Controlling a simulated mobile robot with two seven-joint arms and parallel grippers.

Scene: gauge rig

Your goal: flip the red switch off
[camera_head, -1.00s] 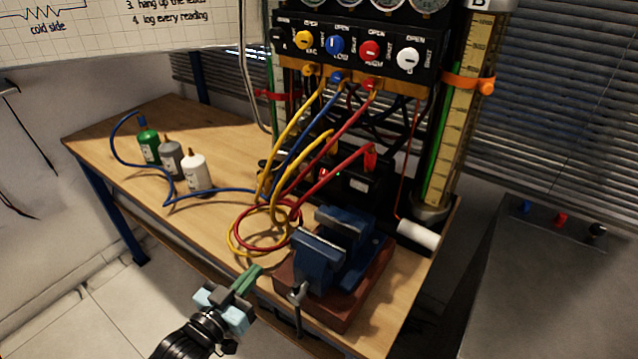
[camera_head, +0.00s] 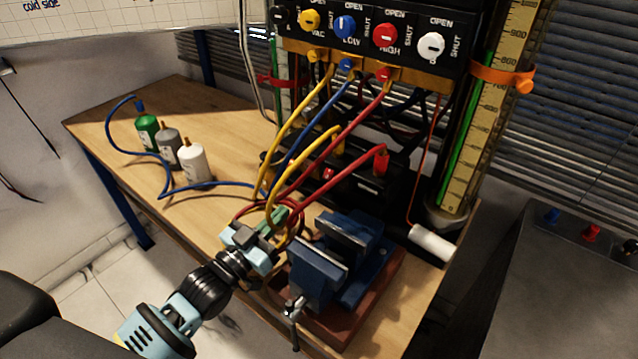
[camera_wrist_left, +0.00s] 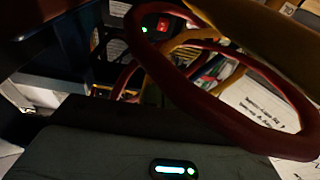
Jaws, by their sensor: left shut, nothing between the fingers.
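The red switch (camera_head: 328,174) is a small red patch on the front of a dark box under the hoses in the head view. In the left wrist view the red switch (camera_wrist_left: 163,24) sits at the top, beside a small green light. I cannot tell its rocker position. My left gripper (camera_head: 277,217) is shut and empty, with green fingers among the coiled hoses, left of the vise and short of the switch. The hoses partly hide its fingertips. My right gripper is in neither view.
Red and yellow hoses (camera_head: 310,204) loop around my left gripper; a thick red hose (camera_wrist_left: 225,110) crosses the wrist view. A blue vise (camera_head: 325,262) stands close on the right. Several bottles, one white (camera_head: 195,163), stand at left.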

